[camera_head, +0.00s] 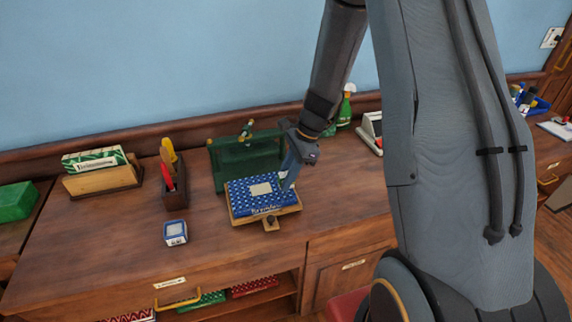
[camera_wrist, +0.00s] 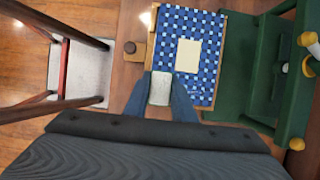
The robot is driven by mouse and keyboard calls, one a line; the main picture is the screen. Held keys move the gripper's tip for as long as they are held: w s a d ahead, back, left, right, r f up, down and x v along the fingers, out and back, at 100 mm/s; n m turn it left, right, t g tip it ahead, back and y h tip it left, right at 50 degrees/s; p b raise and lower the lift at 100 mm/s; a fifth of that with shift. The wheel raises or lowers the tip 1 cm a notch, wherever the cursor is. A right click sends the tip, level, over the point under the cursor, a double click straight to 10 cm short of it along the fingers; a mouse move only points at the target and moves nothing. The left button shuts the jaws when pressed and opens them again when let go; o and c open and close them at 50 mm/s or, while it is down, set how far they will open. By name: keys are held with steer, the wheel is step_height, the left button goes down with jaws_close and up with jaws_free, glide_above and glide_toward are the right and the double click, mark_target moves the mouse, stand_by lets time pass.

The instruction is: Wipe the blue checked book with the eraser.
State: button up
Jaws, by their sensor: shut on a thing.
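The blue checked book (camera_head: 260,192) lies on a wooden stand on the counter, with a pale label on its cover. It also shows in the wrist view (camera_wrist: 193,24). My gripper (camera_head: 289,177) is over the right side of the book. In the wrist view my gripper (camera_wrist: 160,88) is shut on a pale block, the eraser (camera_wrist: 160,89), held between its two fingers at the book's near edge. I cannot tell whether the eraser touches the cover.
A green rack (camera_head: 236,155) stands right behind the book. A wooden holder (camera_head: 174,188) with red and yellow handles and a small blue-white box (camera_head: 175,232) are to the left. A green spray bottle (camera_head: 345,106) stands behind my gripper. The counter front is clear.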

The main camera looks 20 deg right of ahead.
mark_target(283, 173)
steer(key=shift+r+p, duration=1.3)
steer(key=shift+r, duration=0.6)
steer(key=shift+w+a+f+b, duration=0.15)
steer(key=shift+f+b, duration=0.1)
steer(key=shift+b, duration=1.2)
steer(key=b, duration=0.3)
